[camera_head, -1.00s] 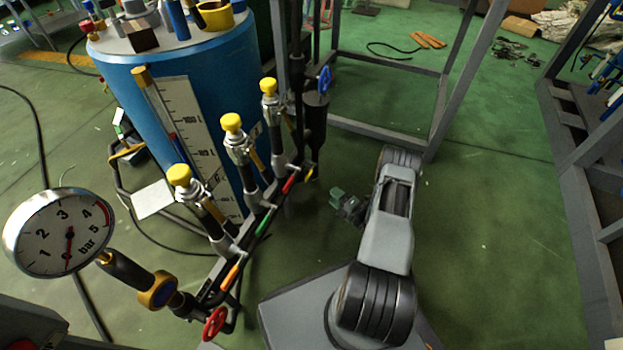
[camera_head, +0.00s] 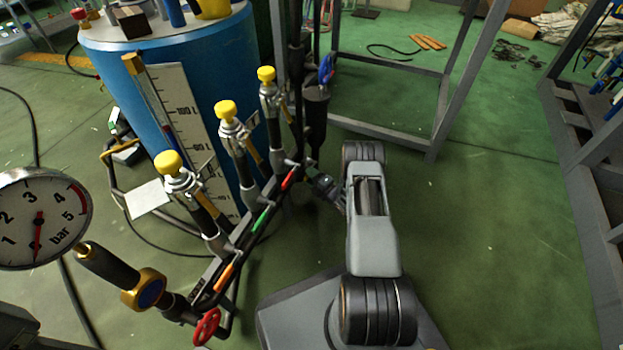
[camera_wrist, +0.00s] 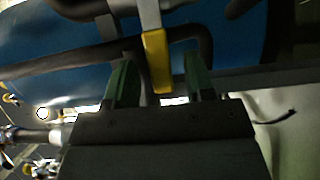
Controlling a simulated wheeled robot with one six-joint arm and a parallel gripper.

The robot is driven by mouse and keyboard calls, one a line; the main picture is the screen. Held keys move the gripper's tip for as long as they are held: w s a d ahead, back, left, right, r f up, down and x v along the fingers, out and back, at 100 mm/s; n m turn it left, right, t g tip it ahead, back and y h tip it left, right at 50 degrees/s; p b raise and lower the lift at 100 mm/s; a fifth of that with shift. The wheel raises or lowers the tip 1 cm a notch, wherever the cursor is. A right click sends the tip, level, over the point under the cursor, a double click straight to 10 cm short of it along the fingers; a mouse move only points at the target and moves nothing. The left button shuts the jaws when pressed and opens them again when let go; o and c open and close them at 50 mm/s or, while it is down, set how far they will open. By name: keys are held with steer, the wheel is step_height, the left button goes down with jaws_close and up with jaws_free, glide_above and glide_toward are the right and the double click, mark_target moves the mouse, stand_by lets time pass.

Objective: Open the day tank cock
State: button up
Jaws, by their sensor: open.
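In the wrist view a yellow lever handle (camera_wrist: 157,62) hangs from a grey metal stem, in front of dark pipes and a blue surface. My gripper (camera_wrist: 158,78) is open, with one green finger on each side of the yellow handle. Whether either finger touches it I cannot tell. In the head view my gripper (camera_head: 322,186) is at the far end of the sloping pipe row, just past the red handle (camera_head: 289,177); the yellow handle is not clearly visible there. The blue tank (camera_head: 225,70) with a litre scale stands behind the pipes.
Along the pipe are a green handle (camera_head: 261,220), an orange handle (camera_head: 225,277) and a red handwheel (camera_head: 207,326). Yellow-capped valves (camera_head: 226,112) rise above it. A pressure gauge (camera_head: 40,220) is at left.

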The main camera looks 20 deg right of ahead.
steer(key=shift+w, duration=0.15)
jaws_close()
stand_by(0.4)
